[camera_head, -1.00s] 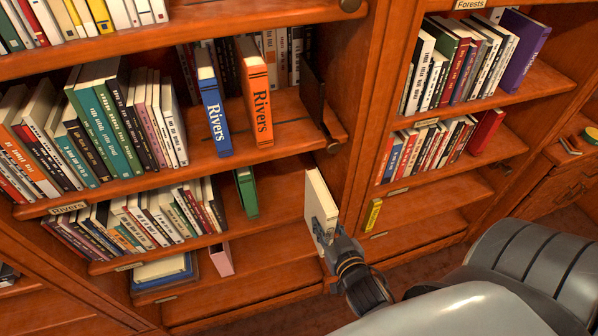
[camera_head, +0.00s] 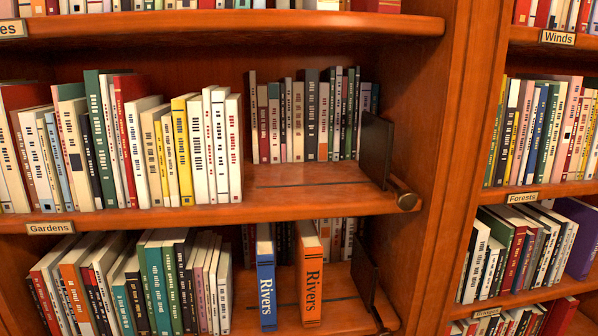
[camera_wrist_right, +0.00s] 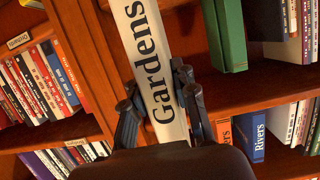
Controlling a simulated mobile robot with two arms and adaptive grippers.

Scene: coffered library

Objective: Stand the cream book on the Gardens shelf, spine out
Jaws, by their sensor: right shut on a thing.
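The cream book (camera_wrist_right: 150,60) shows in the right wrist view with its spine, lettered "Gardens", facing the camera. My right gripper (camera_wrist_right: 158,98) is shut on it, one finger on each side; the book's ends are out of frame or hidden. In the head view neither the book nor any gripper shows. The Gardens shelf (camera_head: 290,205), with its label (camera_head: 50,228) on the front edge at left, carries a front row of books on the left. A bare stretch lies right of the last white book (camera_head: 233,148), up to a dark bookend (camera_head: 376,150).
A back row of books (camera_head: 310,115) stands behind the bare stretch. Below are a blue Rivers book (camera_head: 266,280) and an orange Rivers book (camera_head: 311,280). A wooden upright (camera_head: 440,150) bounds the bay at right. A green book (camera_wrist_right: 226,35) is near the held book in the wrist view.

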